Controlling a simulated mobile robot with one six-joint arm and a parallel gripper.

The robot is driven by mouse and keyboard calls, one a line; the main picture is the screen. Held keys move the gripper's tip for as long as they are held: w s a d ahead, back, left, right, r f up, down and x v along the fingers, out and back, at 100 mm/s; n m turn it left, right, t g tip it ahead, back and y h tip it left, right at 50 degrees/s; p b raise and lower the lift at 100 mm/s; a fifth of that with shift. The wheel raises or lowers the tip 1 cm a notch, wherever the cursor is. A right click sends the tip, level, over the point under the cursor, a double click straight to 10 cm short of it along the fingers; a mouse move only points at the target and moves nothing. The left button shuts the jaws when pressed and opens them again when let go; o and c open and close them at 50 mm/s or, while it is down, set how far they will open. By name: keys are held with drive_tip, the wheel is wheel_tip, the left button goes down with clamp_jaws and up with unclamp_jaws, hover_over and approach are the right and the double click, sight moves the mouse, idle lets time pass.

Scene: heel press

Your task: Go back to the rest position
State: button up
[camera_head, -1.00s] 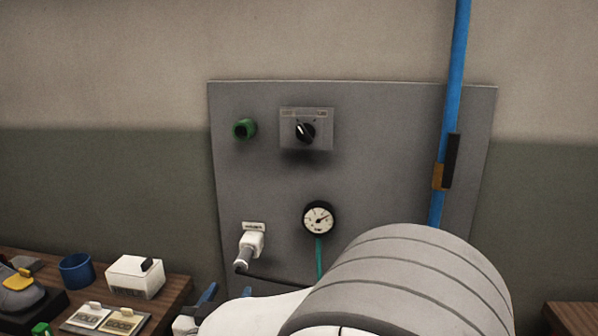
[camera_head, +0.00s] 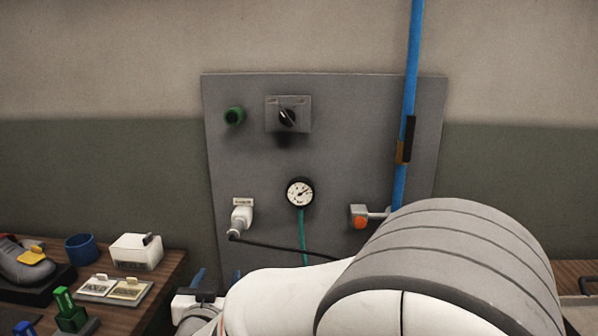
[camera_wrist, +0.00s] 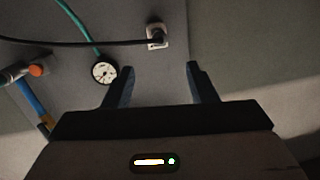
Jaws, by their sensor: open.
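My gripper (camera_wrist: 160,88) is open in the wrist view, its two dark fingers apart with nothing between them. Beyond the fingers is the grey wall panel (camera_wrist: 130,15). In the head view, part of my gripper (camera_head: 203,283) shows low in the picture, in front of the lower edge of the panel, and my arm hides much of it. The grey panel (camera_head: 350,120) carries a dark rotary switch (camera_head: 287,117), a green button (camera_head: 235,116), a round gauge (camera_head: 300,193), a white plug (camera_head: 241,214) and a valve with an orange end (camera_head: 360,221).
A blue pipe (camera_head: 411,60) runs down the panel's right side. A wooden bench (camera_head: 165,275) at left holds a shoe (camera_head: 25,262), a blue cup (camera_head: 80,248), a white box (camera_head: 136,251) and a tray of cards (camera_head: 108,299). Another wooden surface (camera_head: 572,268) is at right.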

drive_tip(key=w+d+r+n+g+y+p, duration=0.1)
drive_tip(key=d+r+n+g+y+p, duration=0.2)
drive_tip(key=d+g, duration=0.5)
drive_tip(key=s+d+f+m+g+h+p, duration=0.1)
drive_tip(key=s+d+g, duration=0.2)
drive_tip(key=s+d, duration=0.5)
drive_tip(key=s+d+f+m+g+h+p, duration=0.1)
drive_tip(key=s+d+f+g+h, duration=0.1)
drive_tip(key=s+d, duration=0.7)
drive_tip(key=d+g, duration=0.1)
drive_tip(key=d, duration=0.5)
drive_tip(key=shift+s+f+m+h+p, duration=0.15)
drive_tip(key=shift+m+h+p, duration=0.15)
